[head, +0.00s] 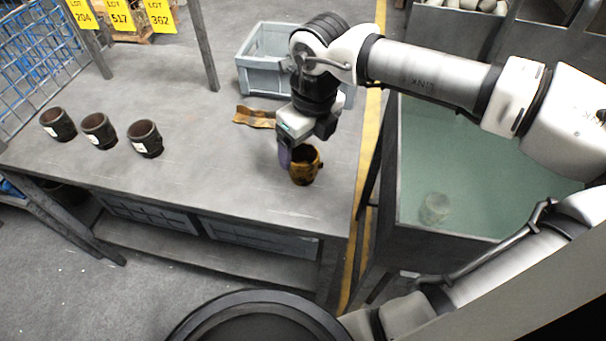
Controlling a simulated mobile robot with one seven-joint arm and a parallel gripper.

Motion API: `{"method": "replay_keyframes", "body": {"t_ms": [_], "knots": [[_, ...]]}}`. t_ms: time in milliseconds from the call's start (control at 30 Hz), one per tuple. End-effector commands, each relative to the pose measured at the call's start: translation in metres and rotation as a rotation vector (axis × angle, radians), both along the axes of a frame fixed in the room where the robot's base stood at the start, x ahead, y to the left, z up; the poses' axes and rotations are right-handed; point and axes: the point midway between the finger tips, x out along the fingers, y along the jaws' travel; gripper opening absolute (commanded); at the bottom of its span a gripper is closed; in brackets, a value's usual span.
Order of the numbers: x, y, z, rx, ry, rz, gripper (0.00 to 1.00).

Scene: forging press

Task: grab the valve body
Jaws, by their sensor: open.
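A hollow, brown-yellow cylindrical part (304,172), which looks like a valve body, stands upright on the grey workbench (215,185) near its right side. My gripper (296,156) points down right at this part, with its fingers at the part's upper left rim. The jaws are open. One finger shows at the left of the part; the other is hard to make out, and I cannot tell whether either touches it. Three similar dark hollow parts with white labels stand in a row at the bench's left: one (58,125), a second (99,131) and a third (145,139).
A grey-blue crate (262,76) stands behind my gripper, with a brown piece (254,117) lying in front of it. A tank of greenish liquid (465,165) with a cylindrical part (434,209) in it is at the right. The bench middle is clear.

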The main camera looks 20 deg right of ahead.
Motion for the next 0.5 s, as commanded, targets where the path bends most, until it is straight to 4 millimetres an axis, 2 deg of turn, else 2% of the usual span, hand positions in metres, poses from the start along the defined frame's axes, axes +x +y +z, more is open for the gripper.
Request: {"method": "replay_keyframes", "body": {"t_ms": [167, 400, 500], "knots": [[0.001, 0.001, -0.012, 0.001, -0.001, 0.001, 0.82], [0.003, 0.003, -0.050, 0.001, -0.001, 0.001, 0.82], [0.004, 0.004, -0.056, 0.001, -0.001, 0.000, 0.82]]}}
